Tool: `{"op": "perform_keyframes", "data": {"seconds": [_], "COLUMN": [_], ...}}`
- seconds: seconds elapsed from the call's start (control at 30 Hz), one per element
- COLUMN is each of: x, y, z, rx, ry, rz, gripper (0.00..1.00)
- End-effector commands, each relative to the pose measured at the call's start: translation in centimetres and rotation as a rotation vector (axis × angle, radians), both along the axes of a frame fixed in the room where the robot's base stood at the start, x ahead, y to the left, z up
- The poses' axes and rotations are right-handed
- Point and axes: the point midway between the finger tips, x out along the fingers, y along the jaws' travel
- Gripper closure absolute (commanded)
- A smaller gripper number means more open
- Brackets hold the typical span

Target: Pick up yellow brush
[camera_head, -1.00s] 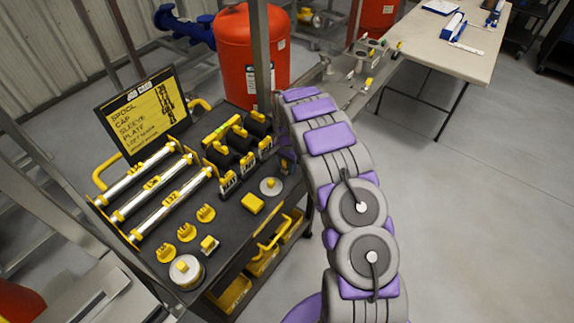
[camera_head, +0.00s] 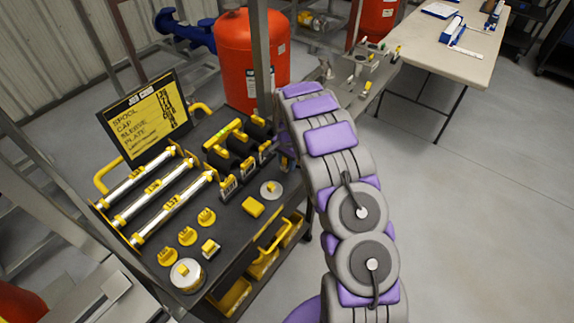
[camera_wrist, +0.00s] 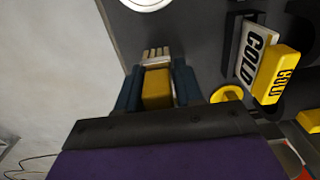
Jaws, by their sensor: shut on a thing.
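The yellow brush (camera_wrist: 157,89) has a yellow body and pale bristles that point up in the wrist view. My gripper (camera_wrist: 156,82) has blue fingers, one on each side of the yellow body, and is shut on it. Dark table surface shows beyond the brush; I cannot tell whether the bristles touch it. In the head view my arm reaches to the right end of the black cart top (camera_head: 228,238), and the brush and fingertips are hidden behind it.
Close to the gripper are a white COLD label block (camera_wrist: 257,55) and a yellow tagged block (camera_wrist: 281,74). The cart also holds silver rollers (camera_head: 163,206), yellow knobs (camera_head: 187,236) and a sign board (camera_head: 147,120). Open floor lies right of my arm.

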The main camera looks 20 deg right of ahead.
Motion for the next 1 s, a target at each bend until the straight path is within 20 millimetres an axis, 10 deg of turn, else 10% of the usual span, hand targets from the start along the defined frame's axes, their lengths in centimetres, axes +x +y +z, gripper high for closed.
{"op": "perform_keyframes", "data": {"seconds": [1.0], "x": [-14.8], "y": [1.8], "z": [1.1], "rx": [0.0], "ry": [0.002], "rz": [0.0], "gripper": [0.95]}}
